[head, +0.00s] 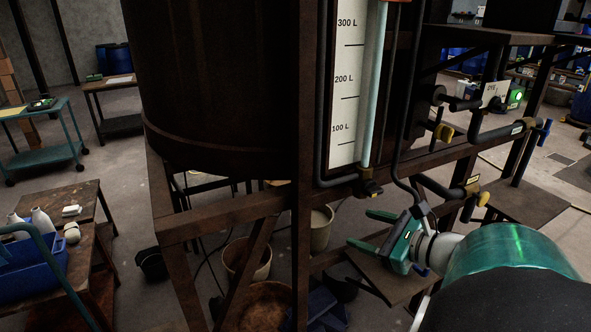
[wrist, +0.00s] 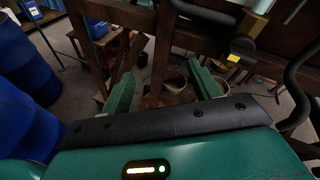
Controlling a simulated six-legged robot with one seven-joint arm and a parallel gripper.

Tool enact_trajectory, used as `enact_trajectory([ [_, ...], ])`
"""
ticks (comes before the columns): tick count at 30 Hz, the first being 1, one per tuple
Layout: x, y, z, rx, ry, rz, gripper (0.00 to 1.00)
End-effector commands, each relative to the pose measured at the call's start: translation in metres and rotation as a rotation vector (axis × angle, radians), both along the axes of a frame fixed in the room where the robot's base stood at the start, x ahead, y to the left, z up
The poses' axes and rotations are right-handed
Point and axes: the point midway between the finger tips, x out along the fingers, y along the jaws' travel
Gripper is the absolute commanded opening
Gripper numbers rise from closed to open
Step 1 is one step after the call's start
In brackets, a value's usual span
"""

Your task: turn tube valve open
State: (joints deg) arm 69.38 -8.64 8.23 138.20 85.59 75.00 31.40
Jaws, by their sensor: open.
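A clear sight tube (head: 375,90) runs down beside a white litre scale (head: 346,80) on the dark vat frame. At its foot sits a small dark valve (head: 369,188) with a yellowish tag. In the wrist view, a dark valve with a yellow mark (wrist: 236,54) shows at upper right, probably the same one. My gripper (head: 368,230) is open and empty, its green fingers pointing left, just below the tube's foot in the head view. In the wrist view, the fingers (wrist: 162,74) are wide apart with nothing between them. The valve is outside them, beyond the right finger.
A large dark vat (head: 215,80) stands on a rusty frame (head: 228,213), with buckets (head: 248,258) beneath. Other pipes with yellow-marked valves (head: 443,132) lie to the right. Blue barrels (wrist: 25,125) show at left in the wrist view. A low table (head: 60,205) stands at left.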

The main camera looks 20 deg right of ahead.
Motion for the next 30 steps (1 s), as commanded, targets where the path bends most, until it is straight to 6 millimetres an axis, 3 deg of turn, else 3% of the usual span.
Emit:
enact_trajectory([
  [1,-0.009,-0.018,0.001,0.069,-0.017,-0.070,0.62],
  [6,-0.039,-0.064,0.009,0.279,-0.102,-0.252,0.62],
  [9,-0.053,-0.081,0.012,0.356,-0.144,-0.317,0.62],
  [14,-0.061,-0.091,0.015,0.404,-0.174,-0.354,0.62],
  [20,-0.041,-0.091,0.015,0.404,-0.173,-0.353,0.62],
  [30,0.025,-0.089,0.014,0.405,-0.173,-0.351,0.62],
])
